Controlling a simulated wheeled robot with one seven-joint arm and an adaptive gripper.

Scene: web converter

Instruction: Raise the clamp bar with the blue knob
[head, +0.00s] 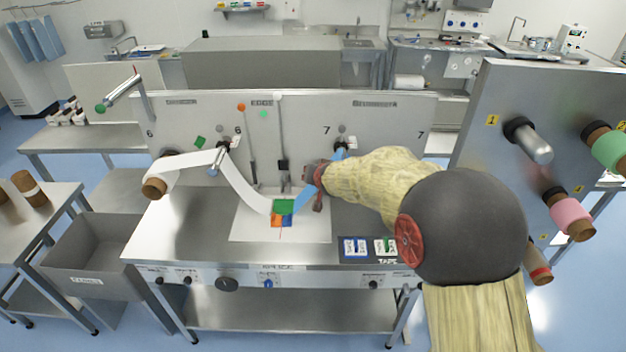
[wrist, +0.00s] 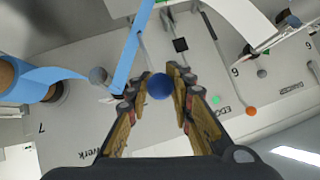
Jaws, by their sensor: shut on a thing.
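My gripper (wrist: 165,74) is shut on the round blue knob (wrist: 160,87), which shows between its two fingers in the wrist view. In the head view my gripper (head: 316,184) is in front of the machine panel, beside the blue web, and hides the knob. The clamp bar under the knob is mostly hidden, so I cannot tell its height. Two other bars stand against the panel, one with an orange knob (head: 241,107) and one with a green knob (head: 264,115). Both of those knobs also show in the wrist view.
The blue web (wrist: 130,48) runs close beside my fingers. A white web (head: 240,182) hangs to the left and reaches a green block (head: 284,207) on the white plate. A side panel (head: 480,150) with rolls stands at the right. The steel table (head: 180,235) is clear at left.

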